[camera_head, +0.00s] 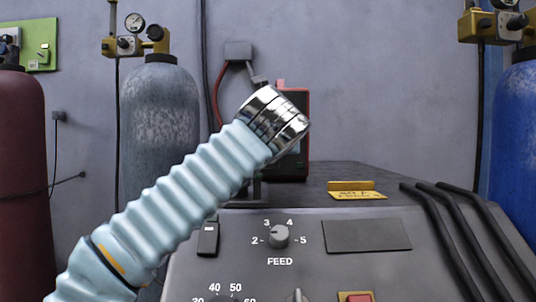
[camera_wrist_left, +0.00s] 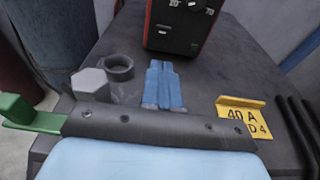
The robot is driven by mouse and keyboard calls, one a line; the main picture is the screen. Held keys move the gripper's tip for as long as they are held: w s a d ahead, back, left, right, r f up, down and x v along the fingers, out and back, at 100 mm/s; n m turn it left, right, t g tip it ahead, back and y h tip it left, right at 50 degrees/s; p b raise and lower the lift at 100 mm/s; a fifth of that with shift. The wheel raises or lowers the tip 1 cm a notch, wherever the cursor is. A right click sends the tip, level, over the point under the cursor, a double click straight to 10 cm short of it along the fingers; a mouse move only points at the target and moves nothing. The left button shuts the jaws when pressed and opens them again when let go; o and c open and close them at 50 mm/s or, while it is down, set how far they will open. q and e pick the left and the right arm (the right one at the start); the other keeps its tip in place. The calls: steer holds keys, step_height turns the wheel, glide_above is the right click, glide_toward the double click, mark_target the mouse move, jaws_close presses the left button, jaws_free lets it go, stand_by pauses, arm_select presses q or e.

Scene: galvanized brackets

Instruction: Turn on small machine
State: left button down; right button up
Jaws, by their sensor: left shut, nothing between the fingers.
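A small red-and-black machine (camera_head: 293,130) stands on top of a larger grey machine, partly hidden by my arm in the head view. Its lower dark face with white dial numbers (camera_wrist_left: 180,28) shows at the top of the left wrist view. My left arm, in a pale blue ribbed sleeve with a chrome ring, crosses the head view from the lower left and hides its gripper there. In the wrist view my left gripper (camera_wrist_left: 164,84) has its blue fingers together, empty, pointing towards the small machine and apart from it.
The larger machine's front panel (camera_head: 450,231) has a FEED dial (camera_head: 278,236), a black switch (camera_head: 208,239) and a red button (camera_head: 357,297). A yellow tag (camera_head: 357,195) and black cables (camera_head: 440,225) lie right. Gas cylinders (camera_head: 160,125) stand behind. A hex piece (camera_wrist_left: 90,83) and dark ring (camera_wrist_left: 119,68) show left.

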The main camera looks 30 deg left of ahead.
arm_select(q)
steer(key=p+x, duration=0.2)
steer(key=x, duration=1.2)
